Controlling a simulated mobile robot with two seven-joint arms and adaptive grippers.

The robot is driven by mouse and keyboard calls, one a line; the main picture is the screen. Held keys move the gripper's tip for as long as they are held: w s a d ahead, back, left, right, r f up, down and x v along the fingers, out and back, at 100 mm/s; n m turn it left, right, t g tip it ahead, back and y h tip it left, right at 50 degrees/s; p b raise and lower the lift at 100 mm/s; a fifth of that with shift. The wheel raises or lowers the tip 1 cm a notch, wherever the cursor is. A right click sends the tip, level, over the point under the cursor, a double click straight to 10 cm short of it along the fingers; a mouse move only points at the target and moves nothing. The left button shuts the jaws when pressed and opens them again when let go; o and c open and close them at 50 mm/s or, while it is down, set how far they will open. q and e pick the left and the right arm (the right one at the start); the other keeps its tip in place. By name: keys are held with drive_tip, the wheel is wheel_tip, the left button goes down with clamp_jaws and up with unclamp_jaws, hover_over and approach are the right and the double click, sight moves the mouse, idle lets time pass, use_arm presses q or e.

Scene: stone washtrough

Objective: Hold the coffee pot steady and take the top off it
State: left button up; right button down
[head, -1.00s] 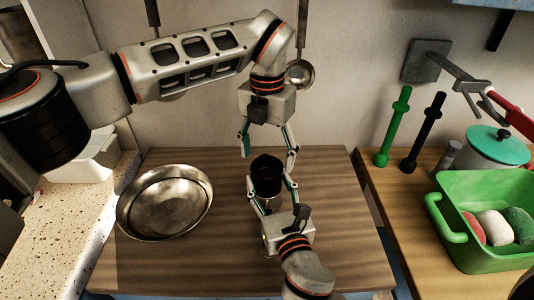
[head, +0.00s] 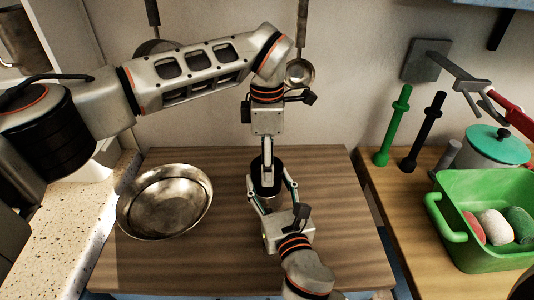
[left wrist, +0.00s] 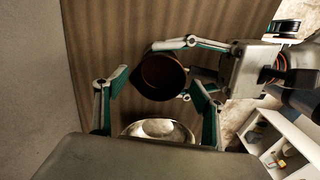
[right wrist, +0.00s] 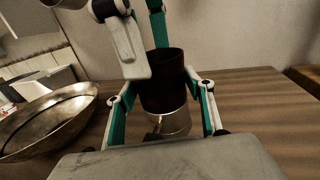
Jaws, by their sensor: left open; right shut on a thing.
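The coffee pot has a dark open-looking top part (right wrist: 163,80) and a metal lower part (right wrist: 168,124). It stands upright on the brown board; in the head view its dark top (head: 260,188) is partly hidden by grippers. My right gripper (right wrist: 163,108) is shut on the pot, one finger on each side. My left gripper (head: 266,165) is open above the pot, pointing down. In the left wrist view, the dark round top (left wrist: 163,77) shows between and beyond its fingers. In the right wrist view, one left finger overlaps the top; contact cannot be told.
A metal bowl (head: 165,203) sits on the wooden board (head: 215,265) to the left. At right are a green tub (head: 470,240) with several rounded items, a teal-lidded pot (head: 497,148) and green and black upright tools (head: 393,128). The board's right side is clear.

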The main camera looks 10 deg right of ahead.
use_arm(q)
drive_tip(key=shift+f, duration=2.95)
drive_tip(key=c, duration=1.2)
drive_tip(key=n, duration=0.5)
drive_tip(key=shift+a, duration=0.15)
drive_tip(key=o, duration=1.2)
drive_tip(key=shift+o, duration=0.2)
